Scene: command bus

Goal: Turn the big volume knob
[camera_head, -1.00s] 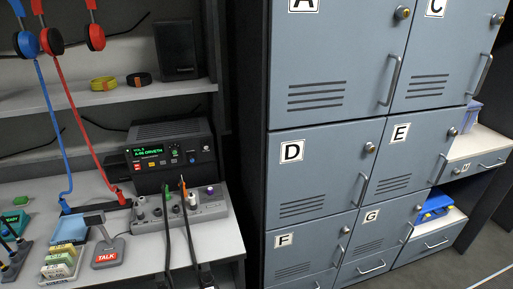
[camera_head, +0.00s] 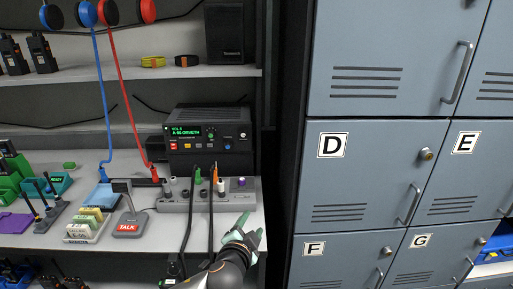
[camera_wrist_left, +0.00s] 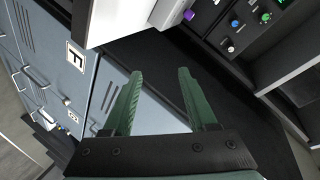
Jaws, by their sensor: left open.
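A black radio unit (camera_head: 195,160) with a green display sits on the desk shelf in the head view. Its right front carries small coloured controls, including a blue knob (camera_head: 228,146). I cannot clearly tell which control is the big volume knob. The wrist view shows part of the radio's front with a blue knob (camera_wrist_left: 234,23) and a green knob (camera_wrist_left: 266,17) at upper right. My left gripper (camera_head: 246,228), with green fingers, is open and empty in front of the desk's right edge, below and apart from the radio. It also shows in the wrist view (camera_wrist_left: 160,74). My right gripper is out of view.
A grey panel (camera_head: 172,206) with plugs, cables and a purple knob (camera_head: 241,183) lies before the radio. A red TALK stand (camera_head: 130,226) is to its left. Grey lockers (camera_head: 350,175) stand to the right. A shelf (camera_head: 200,71) runs above.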

